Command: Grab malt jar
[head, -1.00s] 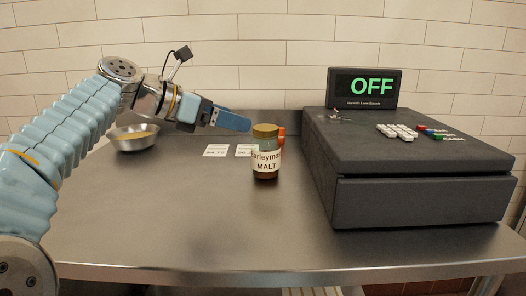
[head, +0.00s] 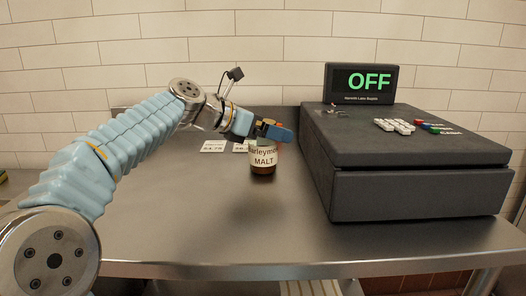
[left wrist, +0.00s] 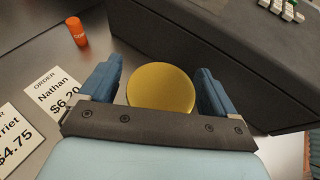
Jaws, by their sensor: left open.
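The malt jar (head: 262,158) stands upright on the metal counter, left of the dark register. Its label reads MALT, and my left gripper hides its top in the head view. In the left wrist view its round gold lid (left wrist: 160,87) lies between the two blue fingers. My left gripper (head: 272,131) is open, with its fingers on either side of the lid; a gap shows between the lid and each finger. It also shows in the left wrist view (left wrist: 160,82). My right gripper is not in view.
The dark register (head: 420,180) with an OFF display (head: 362,82) stands close to the right of the jar. White order cards (head: 213,146) lie to the left. The front counter is clear.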

